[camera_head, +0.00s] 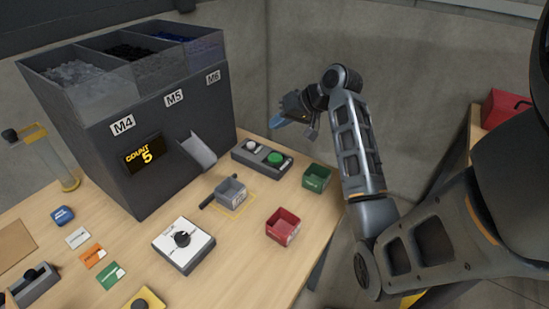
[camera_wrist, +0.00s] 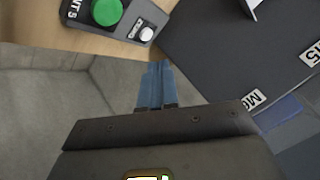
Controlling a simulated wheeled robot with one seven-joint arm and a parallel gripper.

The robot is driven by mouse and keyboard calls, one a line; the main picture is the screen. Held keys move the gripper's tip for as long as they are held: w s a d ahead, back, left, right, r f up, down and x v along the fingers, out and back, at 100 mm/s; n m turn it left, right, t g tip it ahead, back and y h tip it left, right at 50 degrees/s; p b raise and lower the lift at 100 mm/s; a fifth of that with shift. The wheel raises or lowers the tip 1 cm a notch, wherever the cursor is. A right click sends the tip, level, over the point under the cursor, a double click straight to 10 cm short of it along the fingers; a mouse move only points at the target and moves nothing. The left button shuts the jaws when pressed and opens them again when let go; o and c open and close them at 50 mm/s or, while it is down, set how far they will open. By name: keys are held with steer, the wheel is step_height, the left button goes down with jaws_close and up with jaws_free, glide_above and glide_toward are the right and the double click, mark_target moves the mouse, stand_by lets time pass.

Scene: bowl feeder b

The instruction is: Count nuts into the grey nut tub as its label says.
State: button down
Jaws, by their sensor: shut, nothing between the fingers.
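The grey nut tub (camera_head: 231,190) sits upright inside a yellow outline on the bench, below the feeder's chute (camera_head: 197,152). I cannot see into it well, and its label is too small to read. The dark feeder (camera_head: 165,150) has bins marked M4, M5 and M6, and its display (camera_head: 142,155) reads COUNT 5. A button box (camera_head: 262,158) with a green button (camera_head: 274,159) and a white button (camera_head: 250,145) stands right of the chute. My gripper (camera_head: 276,124) is shut and empty, above and behind the box; its blue fingers (camera_wrist: 155,85) also show in the wrist view.
A white box with a black knob (camera_head: 183,244) stands in front of the tub. A red tub (camera_head: 283,226) and a green tub (camera_head: 316,177) are to the right. Coloured cards (camera_head: 93,256) lie at left. A red box (camera_head: 503,108) is at far right.

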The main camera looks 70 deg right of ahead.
steer(key=b, duration=0.7)
glide_above(279, 158)
step_height(279, 158, down, 6)
steer(key=shift+w+f, duration=0.1)
steer(key=shift+f, duration=1.2)
stand_by(0.6)
steer(key=shift+f, duration=0.4)
steer(key=shift+f, duration=0.45)
stand_by(0.8)
steer(key=shift+r, duration=0.1)
steer(key=shift+r+p, duration=0.7)
steer(key=shift+r, duration=0.05)
steer(key=shift+r, duration=0.1)
step_height(279, 158, up, 5)
steer(key=p, duration=0.5)
